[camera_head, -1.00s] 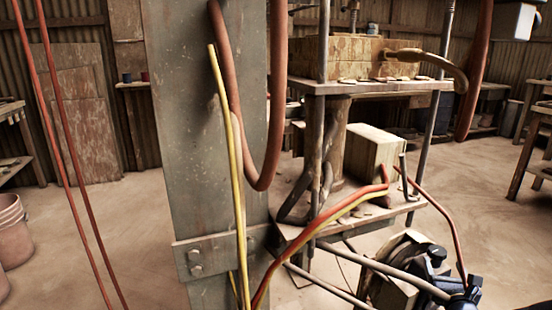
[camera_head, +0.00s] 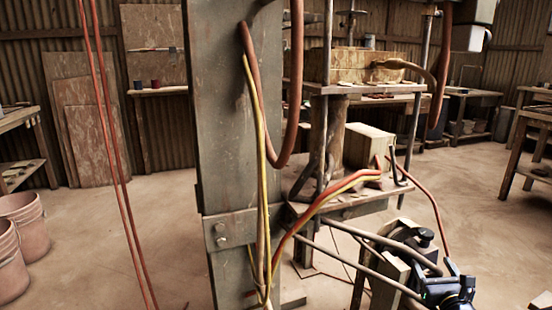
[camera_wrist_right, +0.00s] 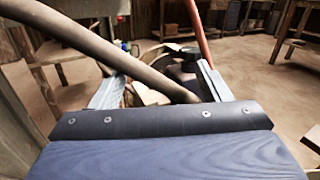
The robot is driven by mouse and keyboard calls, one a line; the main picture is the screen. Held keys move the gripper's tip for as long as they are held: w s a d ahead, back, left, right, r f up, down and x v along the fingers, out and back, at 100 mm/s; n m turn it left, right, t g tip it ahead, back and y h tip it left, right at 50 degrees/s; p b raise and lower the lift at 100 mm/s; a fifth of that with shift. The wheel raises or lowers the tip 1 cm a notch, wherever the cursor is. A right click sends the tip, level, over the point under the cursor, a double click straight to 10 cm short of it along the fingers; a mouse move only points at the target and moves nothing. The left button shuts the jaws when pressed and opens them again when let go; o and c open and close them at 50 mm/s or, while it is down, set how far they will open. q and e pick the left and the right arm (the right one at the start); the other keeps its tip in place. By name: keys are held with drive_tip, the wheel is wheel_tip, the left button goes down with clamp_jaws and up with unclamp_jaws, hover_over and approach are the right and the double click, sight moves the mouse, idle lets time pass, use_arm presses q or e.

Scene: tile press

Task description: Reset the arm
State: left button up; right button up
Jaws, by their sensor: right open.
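My right gripper (camera_head: 447,280) is dark with blue-lit parts, at the lower right of the head view, beside the lower part of the press. In the right wrist view its two grey fingers (camera_wrist_right: 160,88) stand apart, so it is open. A thick brown rod or hose (camera_wrist_right: 110,58) slants across in front of them; whether it touches them I cannot tell. The tile press (camera_head: 352,87) has a wooden block (camera_head: 345,65) on its upper plate and a curved brown handle (camera_head: 404,66) at its right. My left gripper is out of view.
A grey steel column (camera_head: 232,130) with red and yellow hoses (camera_head: 262,190) fills the centre. Bars (camera_head: 375,262) slant from the press toward my right gripper. Buckets (camera_head: 22,225) stand at left, workbenches (camera_head: 530,125) at right. Open floor (camera_head: 120,235) lies between.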

drive_tip(key=s+a+r+n+g+y, duration=0.2)
drive_tip(key=s+a+r+n+y, duration=0.15)
drive_tip(key=a+n+y, duration=0.35)
drive_tip(key=s+a+r+n+g+y, duration=0.1)
drive_tip(key=s+a+r+n+y, duration=0.1)
drive_tip(key=a+r+n, duration=0.45)
drive_tip(key=s+a+r+n+g+y, duration=0.1)
drive_tip(key=s+a+n+g+y, duration=0.25)
drive_tip(key=a, duration=0.65)
drive_tip(key=s+a+f+n+g, duration=0.2)
drive_tip(key=s+a+n+g, duration=0.15)
drive_tip(key=s+n, duration=0.35)
drive_tip(key=s+a+f+n+g, duration=0.2)
drive_tip(key=s+a+n, duration=0.25)
drive_tip(key=s, duration=0.45)
drive_tip(key=s+d+f+n+h, duration=0.5)
drive_tip(key=s+n, duration=0.1)
drive_tip(key=s, duration=0.1)
wheel_tip(320, 180, up, 34)
drive_tip(key=p, duration=3.5)
drive_tip(key=shift+d+r+n+g, duration=0.25)
drive_tip(key=shift+d+n+g, duration=0.05)
drive_tip(key=shift+n+g, duration=0.1)
drive_tip(key=shift+h, duration=0.25)
